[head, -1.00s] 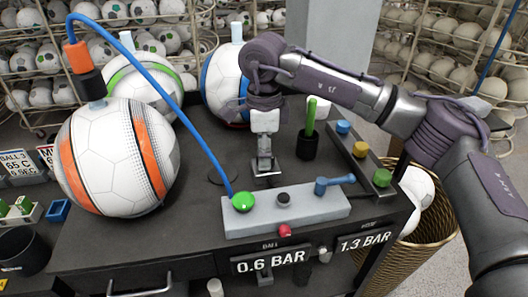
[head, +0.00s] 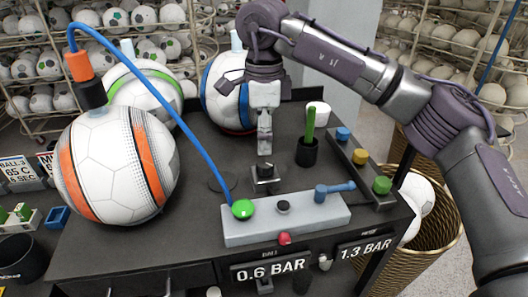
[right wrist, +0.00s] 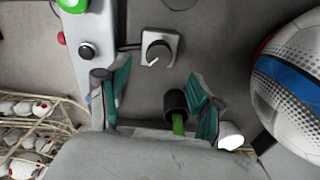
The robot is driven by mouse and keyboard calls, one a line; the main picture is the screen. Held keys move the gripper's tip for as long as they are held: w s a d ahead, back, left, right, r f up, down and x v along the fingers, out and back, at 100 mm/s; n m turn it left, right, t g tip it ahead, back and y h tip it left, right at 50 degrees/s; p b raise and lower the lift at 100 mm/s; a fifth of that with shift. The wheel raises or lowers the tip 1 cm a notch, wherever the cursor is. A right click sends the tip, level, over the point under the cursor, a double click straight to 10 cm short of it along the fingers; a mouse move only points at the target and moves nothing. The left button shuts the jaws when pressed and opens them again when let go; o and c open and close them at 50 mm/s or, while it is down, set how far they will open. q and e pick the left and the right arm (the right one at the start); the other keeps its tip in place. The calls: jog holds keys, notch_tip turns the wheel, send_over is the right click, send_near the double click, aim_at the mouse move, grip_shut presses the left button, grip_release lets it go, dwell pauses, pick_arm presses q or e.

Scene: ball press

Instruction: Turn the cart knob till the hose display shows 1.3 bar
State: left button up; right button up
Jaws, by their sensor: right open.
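The cart knob (head: 264,172) is a small dark dial on a square metal plate on the dark cart top. In the right wrist view the knob (right wrist: 158,53) shows a pale pointer line. My right gripper (head: 265,150) is just above the knob, apart from it. In the right wrist view my right gripper (right wrist: 157,95) is open and empty, with teal finger pads. The hose display (head: 365,247) reads 1.3 BAR. The ball display (head: 270,268) reads 0.6 BAR. My left gripper is not in view.
A white-and-orange ball (head: 118,165) with a blue hose (head: 160,100) stands left. A grey panel (head: 290,220) carries a green button, a black knob and a blue lever. A black cup (head: 307,153) with a green stick stands right of the knob. A blue-striped ball (head: 222,102) is behind.

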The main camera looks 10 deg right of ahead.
aim_at(264, 163)
notch_tip(264, 163, up, 5)
jog(key=shift+r, duration=0.1)
dwell(0.3)
